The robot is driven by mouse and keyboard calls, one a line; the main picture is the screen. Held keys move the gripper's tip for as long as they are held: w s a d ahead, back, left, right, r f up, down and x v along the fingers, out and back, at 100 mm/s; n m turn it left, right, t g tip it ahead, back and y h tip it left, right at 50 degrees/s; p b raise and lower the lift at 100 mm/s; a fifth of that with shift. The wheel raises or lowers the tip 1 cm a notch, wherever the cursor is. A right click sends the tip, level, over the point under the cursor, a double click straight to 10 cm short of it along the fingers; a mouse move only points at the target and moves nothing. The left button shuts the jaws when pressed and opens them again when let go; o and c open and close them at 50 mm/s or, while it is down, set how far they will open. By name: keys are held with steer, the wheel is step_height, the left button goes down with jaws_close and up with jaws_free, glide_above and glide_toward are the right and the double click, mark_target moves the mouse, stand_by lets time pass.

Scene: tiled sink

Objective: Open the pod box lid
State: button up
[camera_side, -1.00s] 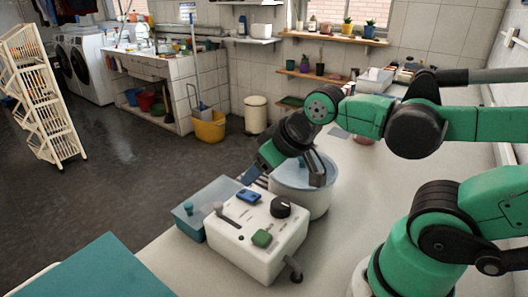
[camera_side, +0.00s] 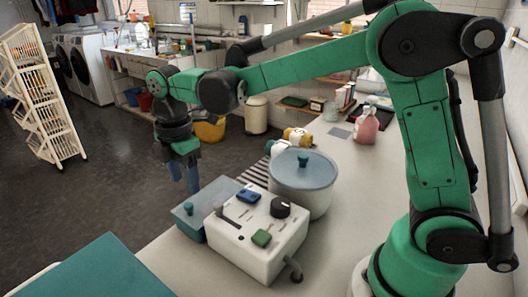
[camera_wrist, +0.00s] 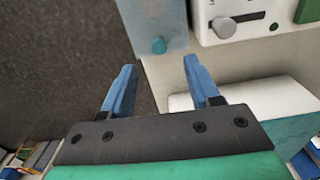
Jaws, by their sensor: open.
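The pod box (camera_side: 185,226) is low, with a blue-grey lid (camera_side: 224,188) and a small teal knob (camera_side: 189,208). It stands at the left side of the white control box, and its lid looks shut. My gripper (camera_side: 184,182) points down just above and behind the lid's left part in the side view, apart from the knob. In the wrist view my gripper (camera_wrist: 160,68) shows two blue fingers spread apart with nothing between them. The knob (camera_wrist: 158,45) lies just ahead of the gap between the fingertips, on the lid (camera_wrist: 155,15).
The white control box (camera_side: 258,245) has a black dial, a lever and blue and green buttons. A lidded pot (camera_side: 300,190) stands behind it. A pink bottle (camera_side: 366,126) is farther back. The counter to the right is clear, and dark floor (camera_side: 90,200) lies to the left.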

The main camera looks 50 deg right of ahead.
mark_target(189, 204)
steer(key=shift+w+a+f, duration=0.1)
steer(key=shift+a+f, duration=0.05)
steer(key=shift+f, duration=2.8)
steer(key=shift+c, duration=0.2)
jaws_close()
